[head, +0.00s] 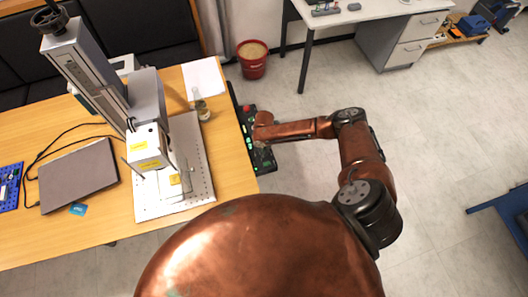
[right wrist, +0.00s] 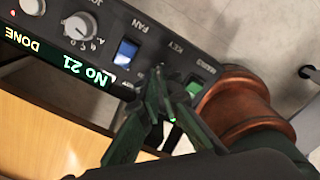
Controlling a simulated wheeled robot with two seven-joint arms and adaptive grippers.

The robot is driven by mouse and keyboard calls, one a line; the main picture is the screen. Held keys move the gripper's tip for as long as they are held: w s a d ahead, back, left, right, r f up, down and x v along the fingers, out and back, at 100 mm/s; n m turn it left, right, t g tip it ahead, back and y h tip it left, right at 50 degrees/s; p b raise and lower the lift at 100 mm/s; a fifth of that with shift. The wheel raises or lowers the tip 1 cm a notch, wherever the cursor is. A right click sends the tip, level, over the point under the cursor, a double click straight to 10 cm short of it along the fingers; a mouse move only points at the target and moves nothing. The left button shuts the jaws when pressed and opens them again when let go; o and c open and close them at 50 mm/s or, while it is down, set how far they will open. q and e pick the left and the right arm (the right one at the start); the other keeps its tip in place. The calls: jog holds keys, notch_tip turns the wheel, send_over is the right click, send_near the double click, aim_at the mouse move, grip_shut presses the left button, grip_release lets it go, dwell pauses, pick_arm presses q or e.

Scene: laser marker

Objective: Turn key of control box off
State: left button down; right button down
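The control box (head: 262,158) is a long black panel at the right edge of the wooden table, with a red button (head: 248,109) and lit green parts. In the right wrist view its panel (right wrist: 216,68) shows upside down, with a KEY label, a blue FAN switch (right wrist: 126,52), a green button (right wrist: 195,88) and a display reading "No 21" and "DONE". My right gripper (right wrist: 160,82) has its dark fingertips close together at the key's place, between the blue switch and the green button. The fingers hide the key, and its turn cannot be seen. My left gripper is not in view.
The laser marker (head: 146,100) stands on the table (head: 226,150) left of the control box, over a perforated plate (head: 150,205). A closed laptop (head: 80,178) lies further left. A red bin (head: 252,66) stands on the floor behind. The floor at right is mostly clear.

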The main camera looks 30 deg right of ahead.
jog(key=c, duration=2.2)
grip_release()
jog(key=shift+o, duration=0.2)
notch_tip(320, 180, up, 12)
